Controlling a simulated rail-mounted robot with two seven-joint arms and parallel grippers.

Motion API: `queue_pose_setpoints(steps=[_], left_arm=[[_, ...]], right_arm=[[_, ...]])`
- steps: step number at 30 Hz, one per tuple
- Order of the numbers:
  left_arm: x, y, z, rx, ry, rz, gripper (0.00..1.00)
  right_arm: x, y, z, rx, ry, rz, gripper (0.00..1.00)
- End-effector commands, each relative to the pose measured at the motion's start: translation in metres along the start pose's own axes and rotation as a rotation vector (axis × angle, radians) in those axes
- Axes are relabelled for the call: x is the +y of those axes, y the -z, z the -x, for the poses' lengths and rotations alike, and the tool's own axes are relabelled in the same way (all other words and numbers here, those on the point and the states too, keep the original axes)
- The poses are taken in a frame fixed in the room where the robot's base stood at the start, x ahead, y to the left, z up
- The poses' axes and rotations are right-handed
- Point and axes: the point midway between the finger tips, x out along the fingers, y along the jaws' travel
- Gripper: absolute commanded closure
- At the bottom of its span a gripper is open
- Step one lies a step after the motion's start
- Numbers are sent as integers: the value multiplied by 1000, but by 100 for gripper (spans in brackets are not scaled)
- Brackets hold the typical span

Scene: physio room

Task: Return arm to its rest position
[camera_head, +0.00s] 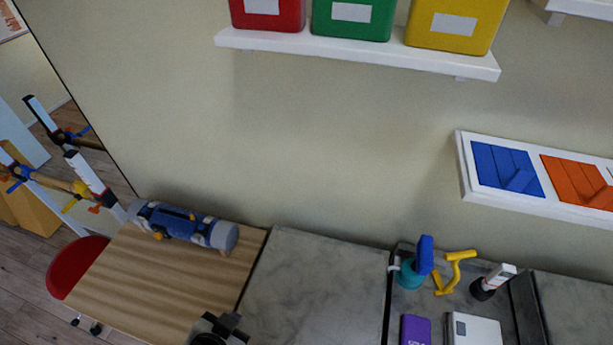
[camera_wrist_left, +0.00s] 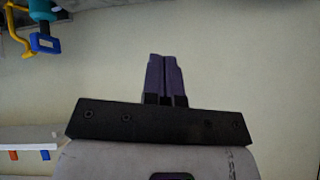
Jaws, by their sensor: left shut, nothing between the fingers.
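My left gripper (camera_wrist_left: 165,78) shows in the left wrist view. Its two dark fingers lie side by side, shut, with nothing between them. A plain pale wall is behind the fingers, and they touch nothing that I can see. In the head view, a dark and grey piece of an arm of mine shows at the bottom edge, over the wooden table top; its fingers cannot be made out. My right gripper is not in view.
A wooden top (camera_head: 165,275) holds a blue-grey roll (camera_head: 185,225). A grey marbled top (camera_head: 315,285) is bare. A tray area holds a teal-and-blue tool (camera_head: 412,272), a yellow handle (camera_head: 452,272) and a purple box (camera_head: 415,330). A white shelf (camera_head: 350,50) carries coloured bins.

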Motion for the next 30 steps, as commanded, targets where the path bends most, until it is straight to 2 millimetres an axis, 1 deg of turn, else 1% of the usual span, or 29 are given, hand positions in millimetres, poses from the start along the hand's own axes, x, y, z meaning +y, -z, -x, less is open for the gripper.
queue_pose_setpoints(steps=[1, 2, 3, 5, 6, 7, 9, 15, 17, 18, 29, 30], left_arm=[[-9, -27, 0, -54, 12, 80, 100], [-14, -42, 1, -83, 22, 118, 100], [-18, -61, 2, -121, 32, 162, 100], [-21, -88, 4, -178, 41, 212, 100], [-20, -104, 5, -214, 44, 239, 100], [-19, -116, 7, -240, 45, 255, 100], [-13, -140, 10, -295, 38, 283, 100], [21, -196, 25, -433, -17, 313, 100], [30, -212, 31, -474, -30, 314, 100], [23, -195, 42, -460, -25, 313, 100], [8, -148, 91, -457, -25, 311, 100], [6, -142, 98, -457, -25, 311, 100]], right_arm=[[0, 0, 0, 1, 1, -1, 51], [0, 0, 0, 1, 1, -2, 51], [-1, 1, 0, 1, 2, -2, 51], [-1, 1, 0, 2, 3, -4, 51], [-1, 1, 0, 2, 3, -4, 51], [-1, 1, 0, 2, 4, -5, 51], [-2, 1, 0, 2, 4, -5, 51], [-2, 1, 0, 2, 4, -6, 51], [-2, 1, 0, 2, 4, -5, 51], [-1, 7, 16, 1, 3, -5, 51], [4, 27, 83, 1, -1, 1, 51], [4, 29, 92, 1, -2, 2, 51]])
